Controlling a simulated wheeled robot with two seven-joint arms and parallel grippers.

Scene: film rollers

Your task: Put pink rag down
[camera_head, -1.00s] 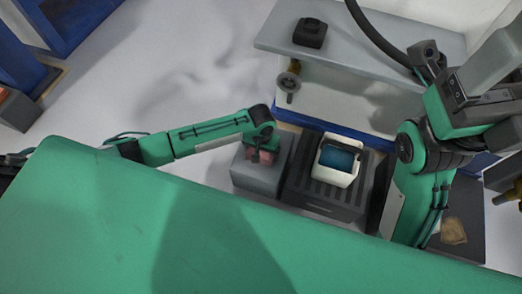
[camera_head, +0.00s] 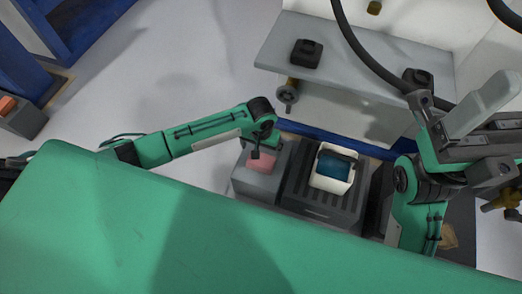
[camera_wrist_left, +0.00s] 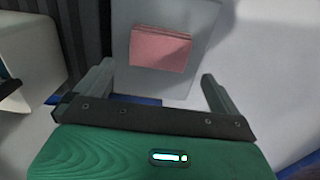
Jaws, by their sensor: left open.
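The pink rag (camera_head: 262,161) lies flat on top of a grey box (camera_head: 256,184) in the head view. In the left wrist view the rag (camera_wrist_left: 160,50) is a folded pink rectangle on the grey surface, ahead of the fingers. My left gripper (camera_head: 260,150) is above the rag's edge; in the wrist view its two fingers (camera_wrist_left: 158,85) are spread wide with nothing between them. My right arm comes in from the right in the head view, but I cannot make out its fingertips.
A white container (camera_head: 334,169) with a blue roller in it stands on a dark ribbed tray (camera_head: 319,198), right of the grey box. A grey shelf (camera_head: 345,62) with a black object (camera_head: 306,53) is behind. An orange-topped grey box (camera_head: 18,115) is at far left.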

